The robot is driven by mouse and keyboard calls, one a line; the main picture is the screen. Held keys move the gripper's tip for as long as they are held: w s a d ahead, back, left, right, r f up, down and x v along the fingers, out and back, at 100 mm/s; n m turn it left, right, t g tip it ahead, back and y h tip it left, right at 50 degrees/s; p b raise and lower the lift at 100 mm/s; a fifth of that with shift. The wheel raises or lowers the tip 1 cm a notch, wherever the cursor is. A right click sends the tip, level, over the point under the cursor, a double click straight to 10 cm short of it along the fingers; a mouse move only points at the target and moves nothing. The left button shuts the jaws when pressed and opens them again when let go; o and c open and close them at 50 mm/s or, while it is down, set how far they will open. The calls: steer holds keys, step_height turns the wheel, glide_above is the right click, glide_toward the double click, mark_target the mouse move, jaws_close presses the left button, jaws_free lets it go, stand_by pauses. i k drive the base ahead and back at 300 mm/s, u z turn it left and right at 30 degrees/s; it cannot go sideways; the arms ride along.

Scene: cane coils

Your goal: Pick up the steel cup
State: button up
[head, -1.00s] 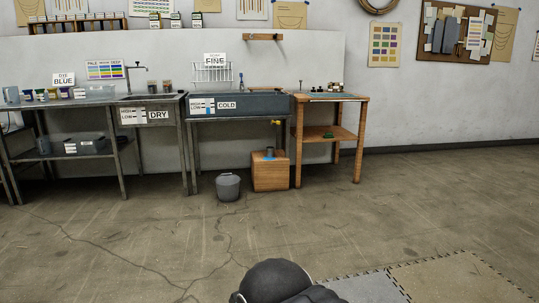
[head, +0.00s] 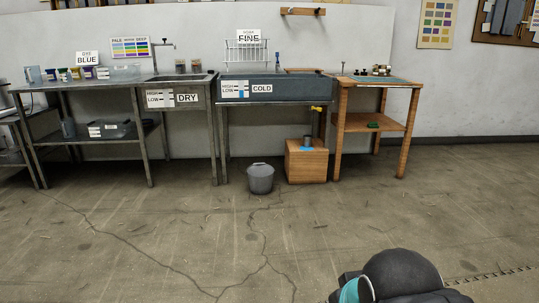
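A small dark grey metal-looking cup (head: 308,142) stands on a wooden box (head: 306,165) on the floor, below the yellow tap of the blue-grey sink (head: 290,90). A bright blue patch shows at its foot. It is small in the view, so I cannot tell for sure that it is the steel cup. Another grey cup-like vessel (head: 68,128) stands on the lower shelf at the left. My gripper is not in view; only a dark rounded part of my arm shows at the bottom right, well short of the box.
A grey bucket (head: 260,179) stands on the floor left of the box. A wooden side table (head: 341,132) stands close on the right. A metal bench (head: 150,150) with dye pots runs along the left. The cracked floor in front is clear.

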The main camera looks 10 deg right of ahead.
mark_target(308, 139)
steer(key=z, duration=0.75)
steer(key=i, duration=3.85)
steer(key=u, duration=1.25)
steer(key=i, duration=0.95)
steer(key=u, duration=0.45)
